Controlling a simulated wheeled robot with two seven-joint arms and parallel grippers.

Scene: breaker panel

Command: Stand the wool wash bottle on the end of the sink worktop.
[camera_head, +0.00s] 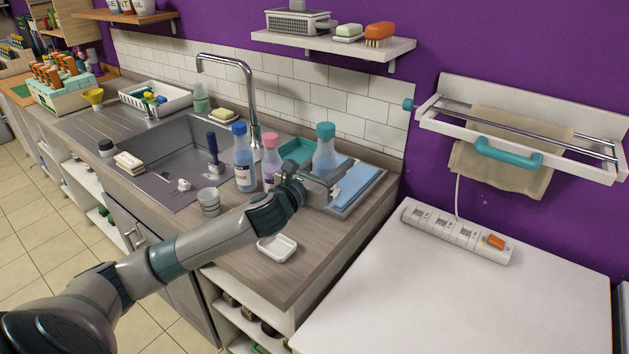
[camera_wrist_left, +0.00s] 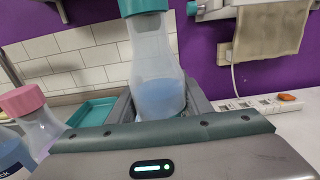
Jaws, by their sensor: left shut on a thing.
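My left gripper (camera_head: 318,187) is shut on a clear, teal-capped bottle (camera_head: 325,155) with pale blue liquid. The bottle is upright; the gripper hides its base, so I cannot tell whether it touches the surface below. Its label does not show. It also fills the middle of the left wrist view (camera_wrist_left: 157,65), between the jaws. The sink worktop (camera_head: 245,262) has its end at the right, near the white surface. A blue-capped bottle (camera_head: 244,170) and a pink-capped bottle (camera_head: 270,158) stand left of my gripper. My right gripper is not in view.
A small white dish (camera_head: 277,248) lies on the worktop's front end. A grey tray with a blue cloth (camera_head: 358,182) lies behind my gripper. A grey cup (camera_head: 208,202) stands by the sink. The lower white surface (camera_head: 450,300) at right is mostly clear.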

